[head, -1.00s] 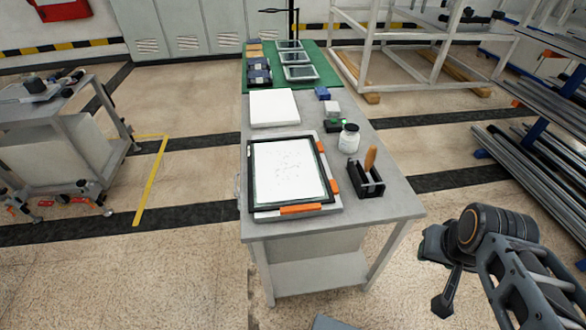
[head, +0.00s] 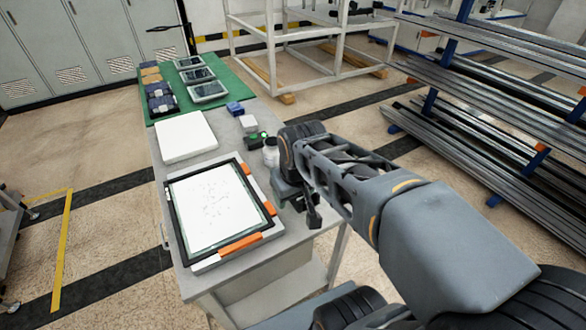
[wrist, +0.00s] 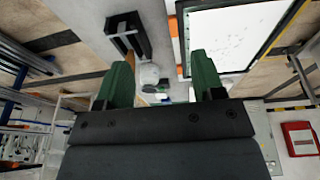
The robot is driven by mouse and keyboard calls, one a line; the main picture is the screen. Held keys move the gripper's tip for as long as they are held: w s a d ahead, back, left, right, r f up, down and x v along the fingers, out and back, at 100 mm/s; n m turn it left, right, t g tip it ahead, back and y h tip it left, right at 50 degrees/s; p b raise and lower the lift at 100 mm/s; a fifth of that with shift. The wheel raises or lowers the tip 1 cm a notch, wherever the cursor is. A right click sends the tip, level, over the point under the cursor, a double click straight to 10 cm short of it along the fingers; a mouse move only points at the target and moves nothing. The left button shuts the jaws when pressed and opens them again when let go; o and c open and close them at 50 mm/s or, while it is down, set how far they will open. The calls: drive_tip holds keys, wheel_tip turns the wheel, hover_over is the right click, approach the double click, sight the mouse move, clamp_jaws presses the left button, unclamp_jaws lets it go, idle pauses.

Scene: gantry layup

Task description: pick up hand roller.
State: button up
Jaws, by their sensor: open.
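The hand roller (wrist: 132,62) shows only as a bit of tan-orange handle in the wrist view, partly behind one green finger. It stands in a black holder (wrist: 141,38) on the table's right side. In the head view my gripper (head: 298,200) hangs over the table's right edge, beside the framed white panel (head: 262,200). I cannot tell its exact height above the holder.
A white jar (head: 271,155) stands close to my gripper, near small blue and grey blocks (head: 235,108). A white slab (head: 186,137) lies behind the framed panel. Racks of metal bars (head: 480,110) stand at the right.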

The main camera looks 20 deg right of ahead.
drive_tip(key=w+d+r+n+g+p, duration=0.1)
drive_tip(key=w+d+r, duration=0.1)
drive_tip(key=w, duration=0.3)
drive_tip(key=w+d+r+n+g+p, duration=0.1)
drive_tip(key=w+d+r, duration=0.1)
drive_tip(key=w, duration=0.4)
drive_tip(key=w+d+f+n+g+p, duration=0.1)
drive_tip(key=w+d+f+n+g, duration=0.15)
drive_tip(key=w+d, duration=0.45)
drive_tip(key=shift+t+h, duration=0.25)
drive_tip(key=shift+h, duration=0.05)
drive_tip(key=f, duration=0.2)
drive_tip(key=a+f, duration=0.1)
drive_tip(key=f, duration=0.1)
drive_tip(key=w+f, duration=0.1)
drive_tip(key=f, duration=0.1)
drive_tip(key=shift+w+a, duration=0.1)
drive_tip(key=shift+a, duration=0.1)
drive_tip(key=shift+s+d+f+p, duration=0.15)
drive_tip(key=shift+f+p, duration=0.25)
drive_tip(key=shift+f, duration=1.2)
drive_tip(key=shift+s+d+f+p, duration=0.15)
drive_tip(key=shift+f+p, duration=0.25)
drive_tip(key=shift+f, duration=1.2)
drive_tip(key=shift+c, duration=0.3)
clamp_jaws()
